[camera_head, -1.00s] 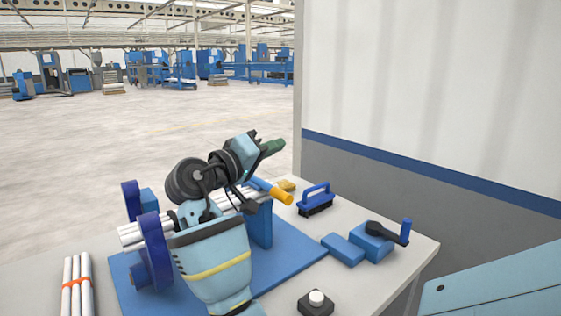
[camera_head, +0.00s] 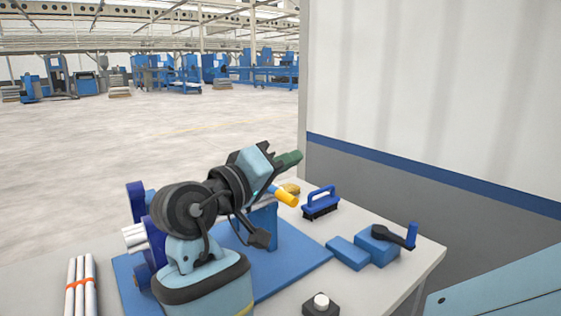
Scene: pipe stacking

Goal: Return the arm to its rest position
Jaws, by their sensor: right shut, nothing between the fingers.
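My right arm rises from the bottom middle, in front of the blue stand. Its gripper (camera_head: 284,161) points up and to the right, above the far part of the table. It looks shut, with green at its tip, and holds nothing. White pipes (camera_head: 134,236) lie in the stand with blue uprights (camera_head: 155,243) on a blue base plate (camera_head: 300,264); my arm hides most of them. My left gripper is not in view.
A bundle of white pipes with an orange band (camera_head: 80,286) lies at left. A yellow-handled tool (camera_head: 286,197), blue brush (camera_head: 321,204), blue block with a crank (camera_head: 378,246) and button box (camera_head: 320,305) are on the table (camera_head: 415,262). A wall stands at right.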

